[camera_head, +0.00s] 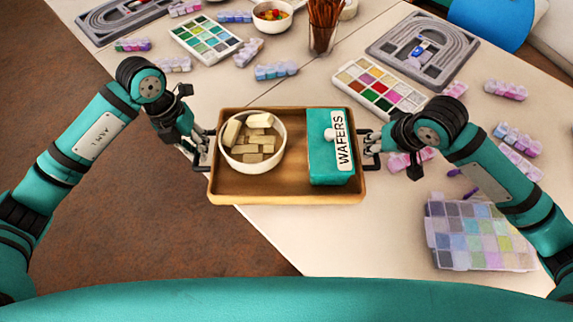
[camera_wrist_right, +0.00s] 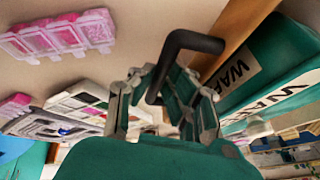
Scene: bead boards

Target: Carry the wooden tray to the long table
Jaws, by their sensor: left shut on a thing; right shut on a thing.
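The wooden tray (camera_head: 285,197) is in the middle of the head view, over the near left edge of the long table (camera_head: 290,235). A white bowl (camera_head: 236,158) of pale wafer pieces stands in its left half. A teal box (camera_head: 321,160) labelled WAFERS stands in its right half. My left gripper (camera_head: 201,150) is shut on the tray's left handle. My right gripper (camera_head: 375,143) is shut on the right handle, a black bar (camera_wrist_right: 184,45) in the right wrist view. I cannot tell whether the tray touches the table.
Bead boards (camera_head: 424,50), paint-like palettes (camera_head: 380,86) and small bead boxes (camera_head: 277,71) cover the table behind the tray. A pencil cup (camera_head: 322,30) stands at the back. A large bead case (camera_head: 479,236) lies at the right. Brown floor (camera_head: 110,220) is open at the left.

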